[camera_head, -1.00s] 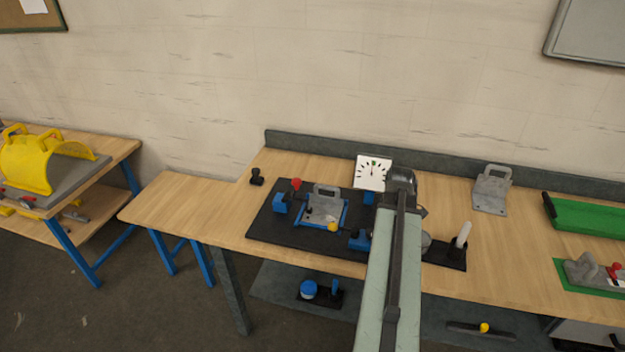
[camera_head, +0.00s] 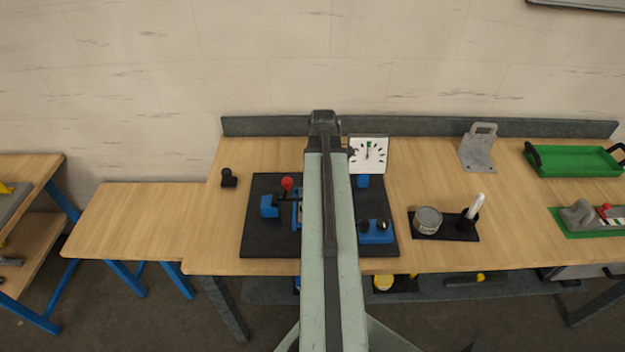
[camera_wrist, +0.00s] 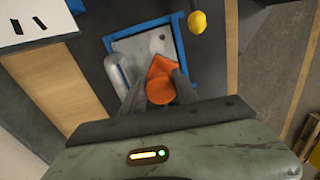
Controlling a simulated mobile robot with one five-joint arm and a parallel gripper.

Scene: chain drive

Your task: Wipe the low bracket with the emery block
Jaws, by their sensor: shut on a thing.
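My gripper (camera_wrist: 157,88) is shut on an orange block (camera_wrist: 163,76), which appears to be the emery block. The block is over a grey metal plate (camera_wrist: 128,44) with a rounded handle (camera_wrist: 116,74), a bracket lying inside a blue frame. I cannot tell whether the block touches the plate. In the head view my arm hides this bracket, the block and my gripper. Another grey bracket (camera_head: 478,154) with a handle stands upright at the back of the bench, right of the dial.
The blue frame (camera_wrist: 183,62) sits on a black board (camera_head: 262,237) with a red knob (camera_head: 287,183) and blue clamps (camera_head: 375,233). A yellow knob (camera_wrist: 197,22) is by the frame's corner. A white dial (camera_head: 368,155) stands behind; a grey tin (camera_head: 427,220) is to the right.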

